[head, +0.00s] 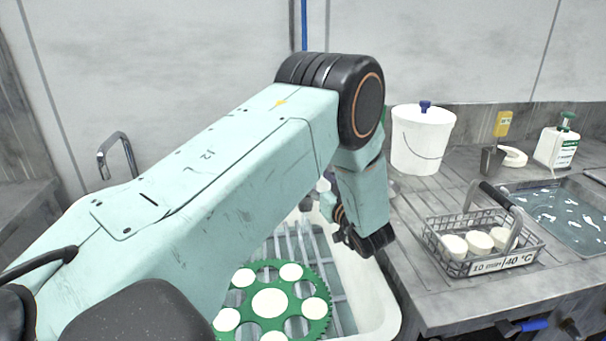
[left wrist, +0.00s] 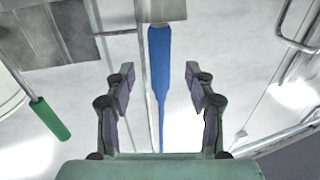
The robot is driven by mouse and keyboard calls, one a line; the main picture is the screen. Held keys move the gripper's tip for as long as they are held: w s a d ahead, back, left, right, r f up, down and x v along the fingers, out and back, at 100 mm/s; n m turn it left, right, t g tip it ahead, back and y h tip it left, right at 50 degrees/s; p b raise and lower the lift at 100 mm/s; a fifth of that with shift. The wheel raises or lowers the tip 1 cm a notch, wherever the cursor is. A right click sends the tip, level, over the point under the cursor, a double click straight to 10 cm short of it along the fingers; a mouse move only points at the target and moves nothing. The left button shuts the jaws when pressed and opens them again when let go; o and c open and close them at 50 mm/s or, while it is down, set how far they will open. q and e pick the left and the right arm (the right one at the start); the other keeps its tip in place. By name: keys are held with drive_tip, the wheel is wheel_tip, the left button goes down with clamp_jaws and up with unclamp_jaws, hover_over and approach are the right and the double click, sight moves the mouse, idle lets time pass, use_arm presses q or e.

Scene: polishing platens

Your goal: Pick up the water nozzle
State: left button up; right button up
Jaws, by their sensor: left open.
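My left arm reaches from the left across the white sink in the head view, and its dark left gripper (head: 366,242) hangs at the sink's right side. In the left wrist view my left gripper (left wrist: 160,80) is open and empty. A long blue piece (left wrist: 160,62) with a grey end shows in the gap between its fingers, touching neither; its distance is unclear. It may be the water nozzle or its hose. A thin blue line (head: 304,25) runs down the back wall in the head view, its lower end hidden behind my arm. My right gripper is not in view.
A green carrier with white discs (head: 270,303) lies in the white sink (head: 385,310). A green-handled tool (left wrist: 50,118) shows in the wrist view.

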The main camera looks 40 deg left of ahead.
use_arm(q)
drive_tip(key=x, duration=0.7)
drive_tip(key=shift+a+r+b, duration=0.15)
drive_tip(key=shift+a+b, duration=0.05)
drive_tip(key=shift+b, duration=0.15)
drive_tip(key=shift+d+r, duration=0.1)
drive_tip(key=shift+c, duration=0.4)
drive_tip(key=shift+c, duration=0.7)
drive_tip(key=c, duration=0.5)
clamp_jaws()
